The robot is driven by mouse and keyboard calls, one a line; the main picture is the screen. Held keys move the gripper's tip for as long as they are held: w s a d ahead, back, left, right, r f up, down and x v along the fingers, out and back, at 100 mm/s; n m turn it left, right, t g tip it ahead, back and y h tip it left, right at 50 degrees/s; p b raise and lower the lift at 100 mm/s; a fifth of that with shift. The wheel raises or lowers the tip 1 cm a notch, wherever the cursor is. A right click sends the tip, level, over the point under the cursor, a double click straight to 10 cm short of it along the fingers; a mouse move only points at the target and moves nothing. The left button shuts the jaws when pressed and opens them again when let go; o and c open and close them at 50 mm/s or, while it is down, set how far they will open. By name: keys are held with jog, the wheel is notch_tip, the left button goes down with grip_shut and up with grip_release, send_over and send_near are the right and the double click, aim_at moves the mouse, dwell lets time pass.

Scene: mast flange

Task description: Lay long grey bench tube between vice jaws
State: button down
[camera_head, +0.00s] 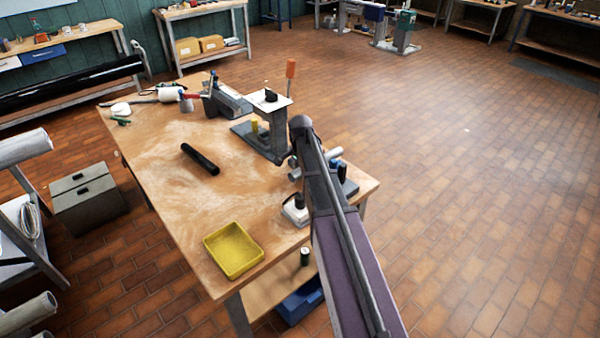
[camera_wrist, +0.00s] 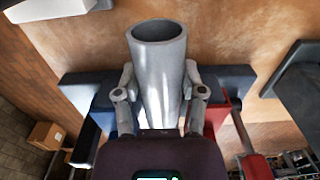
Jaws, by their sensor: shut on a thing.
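The grey tube (camera_wrist: 160,75) fills the middle of the wrist view, its open end toward the top. My gripper (camera_wrist: 160,98) is shut on it, with a finger on each side. In the head view a light grey piece of the tube (camera_head: 335,154) shows beside my arm, which hides most of the gripper (camera_head: 294,168). Dark blue vice parts (camera_wrist: 232,84) show behind the tube on both sides, with red beside the right finger. The vice (camera_head: 348,187) is partly hidden by my arm at the bench's right edge. I cannot tell whether the tube sits between the jaws.
The wooden bench (camera_head: 150,165) carries a yellow tray (camera_head: 233,250), a black cylinder (camera_head: 200,158) and a grey stand (camera_head: 265,125) with an orange-handled tool (camera_head: 290,75). A white-based item (camera_head: 296,210) stands near my arm. The bench's left middle is mostly clear.

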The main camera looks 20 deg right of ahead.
jog(key=shift+f+b, duration=0.9)
jog(key=shift+f, duration=0.25)
jog(key=shift+c, duration=0.5)
grip_release()
jog(key=shift+r, duration=0.1)
notch_tip(320, 180, up, 9)
jog(key=p, duration=0.9)
jog(key=shift+r+p, duration=0.2)
jog(key=shift+p, duration=0.1)
dwell(0.5)
